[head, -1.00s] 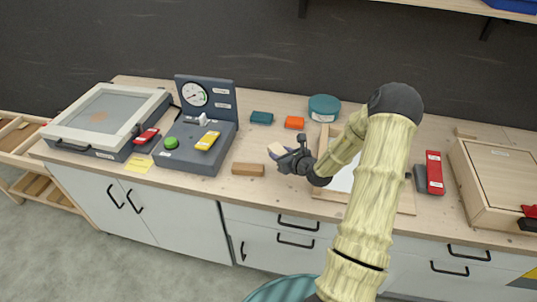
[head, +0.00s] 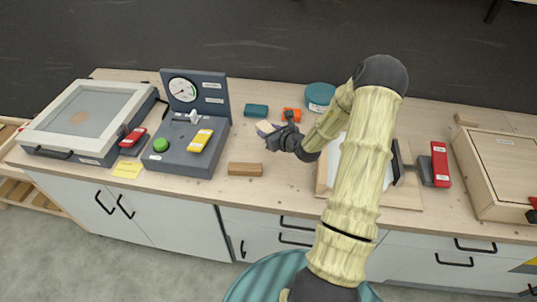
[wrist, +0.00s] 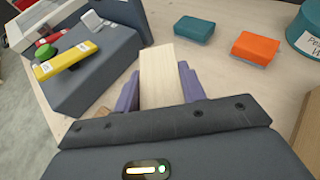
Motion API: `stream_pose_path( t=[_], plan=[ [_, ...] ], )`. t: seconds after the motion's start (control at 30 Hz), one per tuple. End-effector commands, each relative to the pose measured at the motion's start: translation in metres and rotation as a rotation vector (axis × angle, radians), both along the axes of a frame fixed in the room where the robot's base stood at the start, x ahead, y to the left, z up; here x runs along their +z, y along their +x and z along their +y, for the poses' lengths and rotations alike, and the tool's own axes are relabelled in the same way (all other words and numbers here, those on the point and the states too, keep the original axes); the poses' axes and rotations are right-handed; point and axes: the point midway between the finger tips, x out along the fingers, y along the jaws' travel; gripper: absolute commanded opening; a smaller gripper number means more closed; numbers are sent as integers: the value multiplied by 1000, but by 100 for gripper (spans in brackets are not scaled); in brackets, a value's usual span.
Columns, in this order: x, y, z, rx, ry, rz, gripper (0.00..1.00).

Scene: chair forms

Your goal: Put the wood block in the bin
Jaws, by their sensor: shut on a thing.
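The pale wood block (wrist: 170,72) is between the purple fingers of my gripper (wrist: 160,88) in the wrist view, its far end sticking out past them. My gripper (head: 266,129) is shut on it, above the bench in the head view. There the block is mostly hidden, with only a small pale end (head: 264,127) showing. A teal ribbed round thing (head: 262,276) is at the bottom of the head view, partly behind my arm and cut off. I cannot tell whether it is the bin.
A brown block (head: 245,169) lies near the bench's front edge. A teal block (head: 256,111), an orange block (head: 292,115) and a teal round tin (head: 320,96) sit behind. A gauge panel (head: 192,130) stands left, a red-handled tool (head: 439,164) and wooden box (head: 505,170) right.

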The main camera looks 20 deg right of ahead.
Motion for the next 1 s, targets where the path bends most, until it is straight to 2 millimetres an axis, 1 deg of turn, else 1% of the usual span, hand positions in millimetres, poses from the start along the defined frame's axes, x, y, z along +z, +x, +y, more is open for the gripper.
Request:
stream_pose_path(
  t=[0.07,0.17,0.4,0.5,0.83,0.93,1.0],
  plan=[
    [-4,0,0,0,1,0,17],
    [-15,0,0,-1,5,3,17],
    [-50,0,1,-1,4,3,17],
    [-57,0,0,1,1,0,17],
    [-59,0,0,0,0,0,17],
    [-67,0,0,0,3,2,17],
    [-75,0,0,-1,3,2,17]
  ],
)
